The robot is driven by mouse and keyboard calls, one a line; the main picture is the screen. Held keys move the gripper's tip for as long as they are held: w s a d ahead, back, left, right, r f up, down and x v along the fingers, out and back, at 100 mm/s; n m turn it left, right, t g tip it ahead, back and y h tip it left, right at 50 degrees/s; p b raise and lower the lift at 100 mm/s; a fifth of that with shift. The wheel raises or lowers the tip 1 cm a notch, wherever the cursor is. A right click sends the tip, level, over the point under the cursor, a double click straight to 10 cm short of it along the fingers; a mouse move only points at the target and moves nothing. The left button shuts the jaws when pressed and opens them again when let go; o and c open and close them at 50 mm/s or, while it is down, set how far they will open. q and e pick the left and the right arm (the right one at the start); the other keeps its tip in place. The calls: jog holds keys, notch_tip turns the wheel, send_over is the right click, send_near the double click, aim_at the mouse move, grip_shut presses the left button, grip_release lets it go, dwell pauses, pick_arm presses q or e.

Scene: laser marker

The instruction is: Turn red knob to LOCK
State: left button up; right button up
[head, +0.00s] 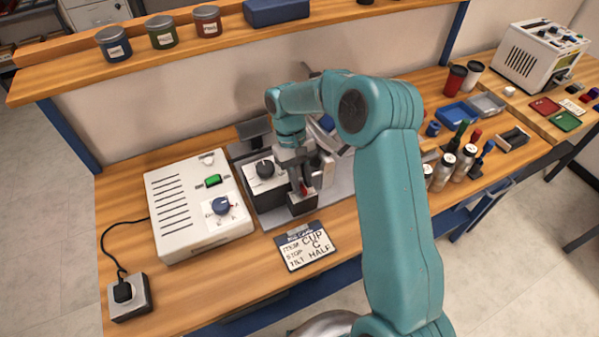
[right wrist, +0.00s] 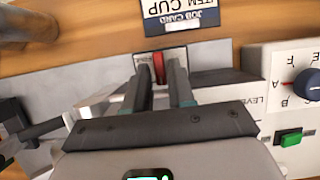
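The red knob (right wrist: 158,68) is a narrow red bar on the top of a small dark block with a pale label. The label's words are too small to read. In the head view the red knob (head: 304,189) shows partly behind my gripper on the block (head: 301,208) at the front of the machine. My right gripper (right wrist: 158,76) points down at it, with one finger on either side of the bar. A gap shows between the fingers and the bar, so the gripper looks open. My left gripper is not in view.
A white control box (head: 181,207) with a blue dial and green switch stands to the left. Bottles (head: 464,163) and trays (head: 486,104) stand to the right. A shelf (head: 190,55) with jars runs above.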

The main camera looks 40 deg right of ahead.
jog(key=p+v, duration=0.1)
jog(key=v, duration=1.5)
jog(key=shift+w, duration=0.1)
jog(key=shift+r, duration=0.1)
notch_tip(320, 180, up, 7)
jog(key=p, duration=0.9)
jog(key=shift+d, duration=0.1)
